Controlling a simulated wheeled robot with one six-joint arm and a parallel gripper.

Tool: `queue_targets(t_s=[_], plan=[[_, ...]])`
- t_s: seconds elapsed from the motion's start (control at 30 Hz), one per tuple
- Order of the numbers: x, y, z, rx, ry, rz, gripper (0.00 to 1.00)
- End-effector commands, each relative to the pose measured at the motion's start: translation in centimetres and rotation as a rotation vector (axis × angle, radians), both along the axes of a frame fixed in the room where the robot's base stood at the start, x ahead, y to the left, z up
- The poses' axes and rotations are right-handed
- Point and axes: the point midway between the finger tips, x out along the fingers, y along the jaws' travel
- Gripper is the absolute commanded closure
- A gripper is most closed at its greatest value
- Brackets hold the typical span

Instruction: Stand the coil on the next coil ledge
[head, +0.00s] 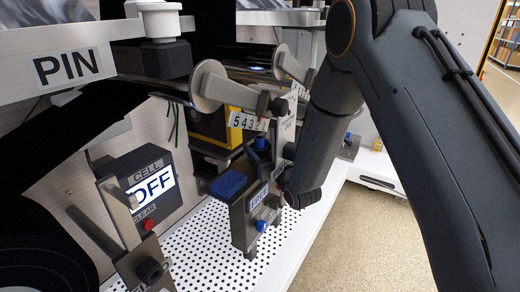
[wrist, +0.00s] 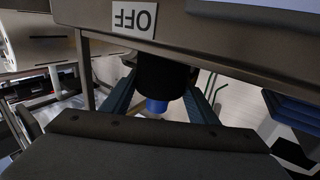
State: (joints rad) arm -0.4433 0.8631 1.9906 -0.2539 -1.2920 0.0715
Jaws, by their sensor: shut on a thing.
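My gripper (wrist: 160,92) is shut on a black knob (wrist: 162,75) with a blue end in the wrist view. One finger is on each side of it. The knob sits against the underside of a metal bar with an OFF label (wrist: 133,18). In the head view my arm reaches down to a grey metal unit (head: 240,222) with blue pads, and the fingers are mostly hidden there. I cannot clearly make out a coil or a coil ledge. A large black round shape (head: 35,235) at the lower left may be a roll.
A CELL panel (head: 150,190) reading OFF stands left of the unit. Grey discs on rods (head: 208,86) stick out above it, near a number plate (head: 247,121). A PIN arm (head: 65,65) crosses the upper left. The perforated white deck (head: 195,240) has bare areas; open floor lies right.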

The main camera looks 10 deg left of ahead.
Motion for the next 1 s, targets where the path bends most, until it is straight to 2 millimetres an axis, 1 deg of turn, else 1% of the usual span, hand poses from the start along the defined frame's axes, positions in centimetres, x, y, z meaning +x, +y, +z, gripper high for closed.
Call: queue_targets(t_s=[0.1, 0.2, 0.23, 0.33, 0.6, 0.7, 0.87, 1.0], plan=[[-0.1, 0.2, 0.1, 0.001, -0.002, 0.002, 0.79], [0.0, 0.1, -0.2, 0.001, -0.002, 0.002, 0.79], [-0.1, 0.1, -0.3, 0.0, 0.0, 0.001, 0.45], [0.0, 0.0, -0.2, 0.0, 0.0, 0.0, 0.28], [0.0, -0.1, -0.2, 0.0, 0.0, -0.001, 0.27], [0.0, -0.1, 0.2, 0.0, 0.0, -0.001, 0.27], [-1.6, -1.5, 0.0, -0.001, 0.003, -0.003, 0.27], [-3.8, -3.3, 0.0, -0.003, 0.003, -0.003, 0.27]])
